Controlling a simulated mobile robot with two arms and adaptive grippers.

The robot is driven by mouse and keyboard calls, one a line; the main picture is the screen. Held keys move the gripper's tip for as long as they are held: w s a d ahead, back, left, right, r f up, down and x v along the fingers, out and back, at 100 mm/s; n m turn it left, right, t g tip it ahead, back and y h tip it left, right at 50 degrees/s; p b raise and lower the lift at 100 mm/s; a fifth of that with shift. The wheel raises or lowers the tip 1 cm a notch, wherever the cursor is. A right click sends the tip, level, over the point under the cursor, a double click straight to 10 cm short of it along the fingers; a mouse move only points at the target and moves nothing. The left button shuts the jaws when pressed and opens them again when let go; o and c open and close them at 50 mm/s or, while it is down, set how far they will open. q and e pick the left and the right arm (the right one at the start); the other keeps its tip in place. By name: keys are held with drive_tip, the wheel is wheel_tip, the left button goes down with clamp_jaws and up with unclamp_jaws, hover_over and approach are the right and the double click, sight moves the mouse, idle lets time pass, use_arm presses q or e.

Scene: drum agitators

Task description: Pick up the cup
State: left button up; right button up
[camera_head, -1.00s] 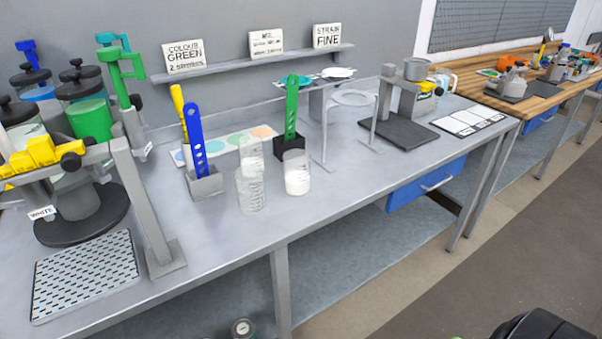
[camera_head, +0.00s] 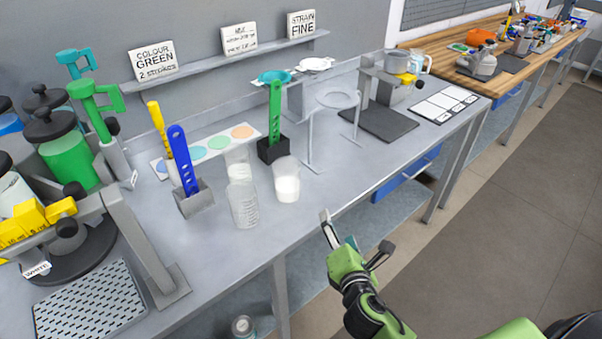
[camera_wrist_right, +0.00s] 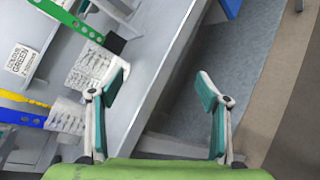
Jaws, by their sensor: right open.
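Several clear cups stand upright on the grey bench. One cup with white contents (camera_head: 287,184) is near the front edge, a marked clear cup (camera_head: 244,206) is left of it, and another clear cup (camera_head: 238,164) is behind. My right gripper (camera_head: 354,236) is open and empty, off the bench's front edge, to the right of and nearer than the cups. In the right wrist view the open jaws (camera_wrist_right: 163,86) have only bench edge and floor between them. A marked clear cup (camera_wrist_right: 92,63) is beside the left finger, outside the jaws. My left gripper is not in view.
A metal ring stand (camera_head: 312,140) is to the right. A dispenser with a perforated tray (camera_head: 90,300) fills the left.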

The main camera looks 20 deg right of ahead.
sight(294, 182)
drive_tip(key=w+a+r+n+t+y, duration=0.1)
drive_tip(key=r+n, duration=0.1)
drive_tip(key=n, duration=0.2)
drive_tip(key=w+a+r+n+t+y, duration=0.1)
drive_tip(key=w+a+n, duration=0.1)
drive_tip(key=n, duration=0.2)
drive_tip(key=w+a+r+n+t+y, duration=0.1)
drive_tip(key=a+r+n+y, duration=0.1)
drive_tip(key=n, duration=0.3)
drive_tip(key=shift+w+a+r+t, duration=0.2)
drive_tip(key=shift+w+r+t, duration=0.05)
drive_tip(key=shift+r+t, duration=0.1)
drive_tip(key=shift+w+a+r+n, duration=0.1)
drive_tip(key=shift+w+a+n, duration=0.15)
drive_tip(key=shift+n, duration=0.15)
drive_tip(key=w+p, duration=0.1)
drive_tip(key=w, duration=0.7)
drive_tip(key=shift+w+a, duration=0.1)
drive_tip(key=shift+a, duration=0.05)
drive_tip(key=shift+w+a+f, duration=0.15)
drive_tip(key=shift+w+f, duration=0.05)
drive_tip(key=shift+w, duration=0.7)
drive_tip(key=shift+w+a+f, duration=0.15)
drive_tip(key=shift+w+a, duration=0.05)
drive_tip(key=shift+w, duration=0.65)
drive_tip(key=shift+w+a+f, duration=0.15)
drive_tip(key=shift+w+f, duration=0.05)
drive_tip(key=shift+w, duration=0.7)
drive_tip(key=shift+s, duration=0.1)
drive_tip(key=c, duration=1.4)
